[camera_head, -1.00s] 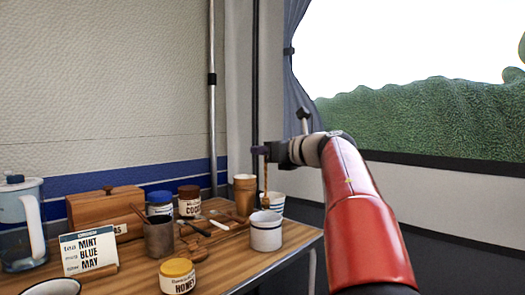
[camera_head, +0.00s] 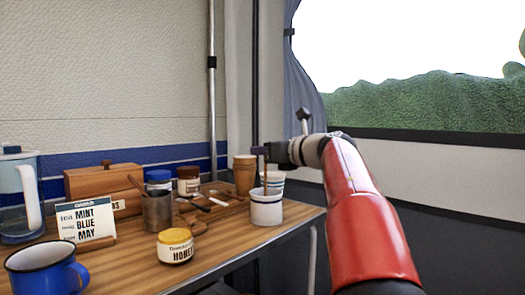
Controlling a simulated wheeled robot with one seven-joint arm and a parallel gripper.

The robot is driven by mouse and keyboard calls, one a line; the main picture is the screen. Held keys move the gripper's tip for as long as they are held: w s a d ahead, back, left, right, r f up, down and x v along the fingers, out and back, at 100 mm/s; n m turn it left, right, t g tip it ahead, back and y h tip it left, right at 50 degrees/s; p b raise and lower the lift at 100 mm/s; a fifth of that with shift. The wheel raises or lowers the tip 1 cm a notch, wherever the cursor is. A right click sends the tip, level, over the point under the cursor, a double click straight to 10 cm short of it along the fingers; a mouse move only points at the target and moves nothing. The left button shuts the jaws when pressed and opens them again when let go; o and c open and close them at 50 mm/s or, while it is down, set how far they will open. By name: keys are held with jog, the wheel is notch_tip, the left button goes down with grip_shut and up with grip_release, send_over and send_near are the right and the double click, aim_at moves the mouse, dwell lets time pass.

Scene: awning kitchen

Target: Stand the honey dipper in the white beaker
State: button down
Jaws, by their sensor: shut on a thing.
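My gripper (camera_head: 266,151) is shut on the upper end of the honey dipper (camera_head: 264,175), a thin brown stick hanging upright below it. The white beaker (camera_head: 266,212) stands near the right end of the wooden table, directly below my gripper. The dipper's lower part passes behind the beaker's front rim and is hidden, seemingly inside it. I cannot tell whether it touches the bottom.
Close behind the beaker stand a striped white cup (camera_head: 275,178) and brown cups (camera_head: 244,172). A honey jar (camera_head: 175,247), a dark metal pot (camera_head: 157,211), a blue mug (camera_head: 45,270) and a card (camera_head: 86,224) stand to the left. The table's front edge is near the beaker.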

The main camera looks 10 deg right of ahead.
jog(key=c, duration=1.5)
grip_release()
jog(key=shift+o, duration=0.2)
jog(key=v, duration=0.7)
jog(key=shift+s+d, duration=0.25)
jog(key=shift+s, duration=0.1)
jog(key=shift+r, duration=0.1)
